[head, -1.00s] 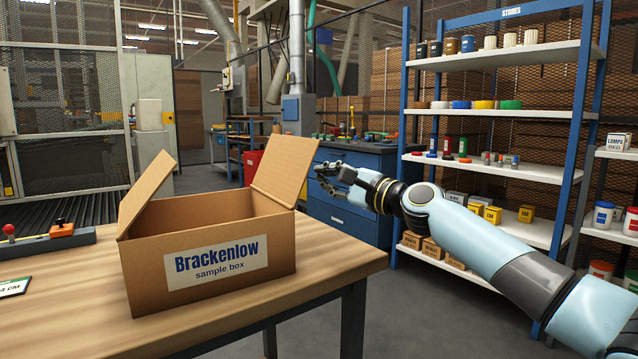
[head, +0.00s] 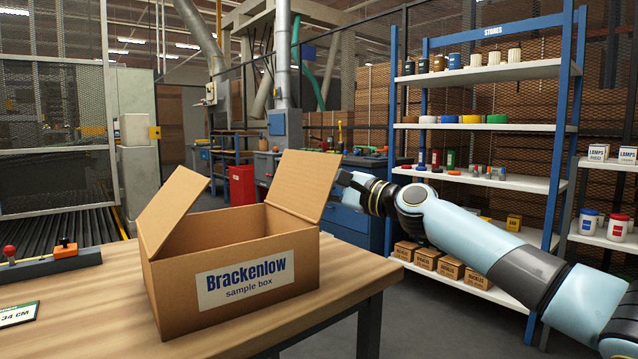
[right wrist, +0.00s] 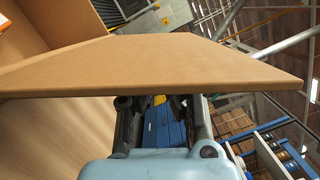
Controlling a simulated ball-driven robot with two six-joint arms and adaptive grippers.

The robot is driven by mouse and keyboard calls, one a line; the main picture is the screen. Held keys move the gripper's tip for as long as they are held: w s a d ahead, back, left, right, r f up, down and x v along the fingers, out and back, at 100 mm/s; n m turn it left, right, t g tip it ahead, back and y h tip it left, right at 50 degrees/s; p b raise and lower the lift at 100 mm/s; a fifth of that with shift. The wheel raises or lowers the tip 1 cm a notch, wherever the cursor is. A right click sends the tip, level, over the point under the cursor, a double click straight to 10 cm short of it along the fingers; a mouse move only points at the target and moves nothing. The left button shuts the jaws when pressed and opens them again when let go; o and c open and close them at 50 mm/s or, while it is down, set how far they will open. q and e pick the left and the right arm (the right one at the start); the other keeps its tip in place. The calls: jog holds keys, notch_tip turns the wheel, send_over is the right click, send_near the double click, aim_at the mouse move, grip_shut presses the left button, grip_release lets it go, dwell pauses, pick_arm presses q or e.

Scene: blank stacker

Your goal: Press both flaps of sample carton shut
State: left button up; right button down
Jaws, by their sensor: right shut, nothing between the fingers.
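The brown sample carton (head: 235,283), labelled Brackenlow, stands on the wooden table (head: 345,272). Its left flap (head: 172,210) stands up, tilted. Its right flap (head: 303,184) stands up, leaning outward to the right. My right gripper (head: 345,180) is at the outer side of the right flap, and its fingertips are partly hidden by it. In the right wrist view the flap (right wrist: 150,65) spans the picture just beyond the fingers (right wrist: 162,108); I cannot tell whether they touch it. The right gripper is shut and empty. My left gripper is not in view.
A control bar (head: 50,263) with a red knob and an orange part lies on the table's left, near a small sign (head: 18,313). Shelves (head: 485,184) with stock stand behind my right arm. The table's right edge is close to the carton.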

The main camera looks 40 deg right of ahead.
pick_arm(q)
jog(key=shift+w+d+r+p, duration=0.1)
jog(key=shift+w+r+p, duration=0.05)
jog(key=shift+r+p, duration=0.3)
pick_arm(e)
jog(key=shift+a+r+n, duration=0.2)
jog(key=shift+r+n, duration=0.05)
jog(key=shift+n, duration=0.25)
